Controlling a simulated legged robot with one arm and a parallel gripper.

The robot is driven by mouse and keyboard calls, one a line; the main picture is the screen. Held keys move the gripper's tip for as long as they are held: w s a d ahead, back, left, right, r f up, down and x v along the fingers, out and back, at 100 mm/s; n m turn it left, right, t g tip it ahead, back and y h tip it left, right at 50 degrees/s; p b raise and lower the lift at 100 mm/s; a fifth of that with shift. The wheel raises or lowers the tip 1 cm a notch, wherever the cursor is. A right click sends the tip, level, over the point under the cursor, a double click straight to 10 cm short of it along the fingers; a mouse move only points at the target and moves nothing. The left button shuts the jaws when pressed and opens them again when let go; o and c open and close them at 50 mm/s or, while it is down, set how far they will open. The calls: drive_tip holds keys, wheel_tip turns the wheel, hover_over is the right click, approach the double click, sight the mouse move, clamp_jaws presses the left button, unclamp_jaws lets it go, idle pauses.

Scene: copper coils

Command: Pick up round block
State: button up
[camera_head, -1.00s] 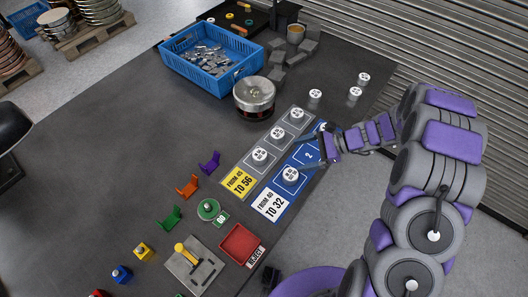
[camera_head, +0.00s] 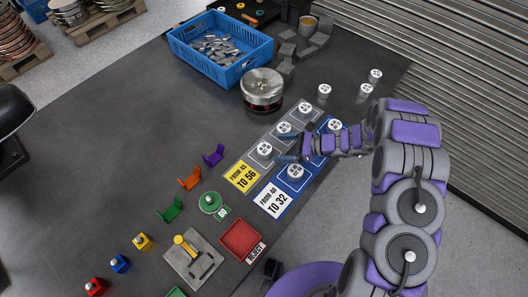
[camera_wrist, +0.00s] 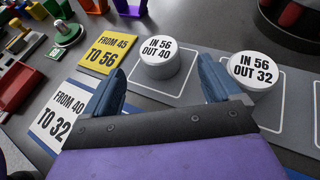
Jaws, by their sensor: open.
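Several white-topped round blocks stand on the marked mats. One labelled "IN 56 OUT 40" (camera_wrist: 160,57) stands upright ahead of and between my fingertips in the wrist view; it appears to be the yellow-label row's nearest block (camera_head: 265,149) in the head view. Another labelled "IN 56 OUT 32" (camera_wrist: 253,72) stands just beyond my right finger in the wrist view. Blocks also stand on the blue mat (camera_head: 295,172) and at that row's far end (camera_head: 334,126). My gripper (camera_head: 287,146) is open and empty, its fingers pointing left across the mats.
The yellow "FROM 45 TO 56" label (camera_head: 242,177) and white "FROM 40 TO 32" label (camera_head: 273,199) mark the near mat ends. A metal drum (camera_head: 262,91), blue crate (camera_head: 221,49) and red reject tray (camera_head: 240,241) stand around.

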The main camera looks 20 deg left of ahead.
sight(267, 148)
drive_tip(key=shift+b+x, duration=0.95)
drive_tip(key=shift+x, duration=2.95)
drive_tip(key=shift+r, duration=0.2)
drive_tip(key=shift+d, duration=0.15)
drive_tip(key=c, duration=1.2)
